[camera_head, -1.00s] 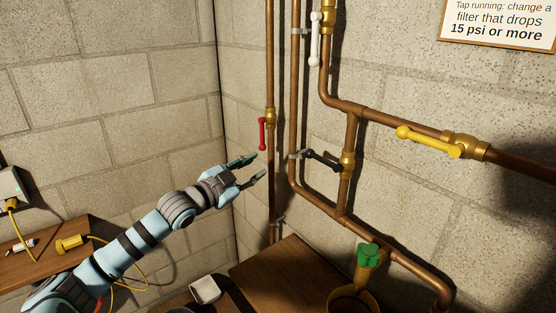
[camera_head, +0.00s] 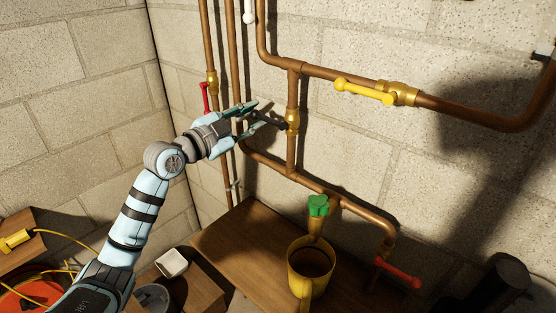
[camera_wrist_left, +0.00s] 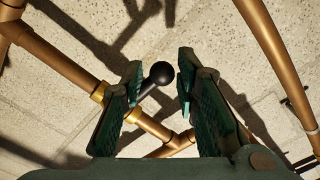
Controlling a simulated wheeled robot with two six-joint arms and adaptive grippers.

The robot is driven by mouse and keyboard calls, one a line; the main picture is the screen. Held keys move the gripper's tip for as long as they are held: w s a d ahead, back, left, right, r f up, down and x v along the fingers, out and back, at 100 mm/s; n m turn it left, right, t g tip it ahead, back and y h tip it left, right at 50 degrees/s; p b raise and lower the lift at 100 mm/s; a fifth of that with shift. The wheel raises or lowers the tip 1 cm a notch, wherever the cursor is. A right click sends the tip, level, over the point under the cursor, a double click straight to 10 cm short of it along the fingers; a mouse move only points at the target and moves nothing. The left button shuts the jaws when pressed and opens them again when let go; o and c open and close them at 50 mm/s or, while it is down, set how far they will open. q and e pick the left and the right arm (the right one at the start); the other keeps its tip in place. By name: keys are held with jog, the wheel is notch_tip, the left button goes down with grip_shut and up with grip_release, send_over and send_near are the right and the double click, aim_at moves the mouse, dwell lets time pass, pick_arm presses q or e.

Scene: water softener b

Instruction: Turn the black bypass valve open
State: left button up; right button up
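The black bypass valve handle (camera_head: 272,121) reaches left from the brass valve body (camera_head: 292,122) on a vertical copper pipe. My left gripper (camera_head: 257,110) is at the free end of the handle and partly covers it. In the left wrist view, the handle's round black knob (camera_wrist_left: 162,72) lies between the two open fingers of the left gripper (camera_wrist_left: 160,80). The knob is close to the left finger, and contact cannot be told. My right gripper is not in view.
A yellow handle (camera_head: 365,92) sits on the upper pipe. A red handle (camera_head: 206,97) is left of my gripper, and another red handle (camera_head: 398,272) is lower right. A green-knobbed tap (camera_head: 318,206) stands above a yellow jug (camera_head: 298,268). Copper pipes pass close around my gripper.

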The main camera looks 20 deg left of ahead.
pick_arm(q)
jog(key=shift+r, duration=0.1)
jog(key=shift+c, duration=1.4)
jog(key=shift+f+b, duration=0.95)
jog(key=shift+f, duration=0.4)
jog(key=shift+c, duration=0.4)
jog(key=shift+d+f, duration=0.1)
jog(key=shift+s+d+f+b, duration=0.1)
jog(key=shift+d+f+b, duration=0.2)
jog(key=shift+f, duration=0.2)
jog(key=shift+s+d+f+b, duration=0.15)
jog(key=shift+f+b, duration=0.15)
jog(key=shift+f, duration=0.2)
jog(key=shift+c, duration=0.2)
jog(key=shift+d, duration=0.1)
jog(key=shift+f, duration=0.1)
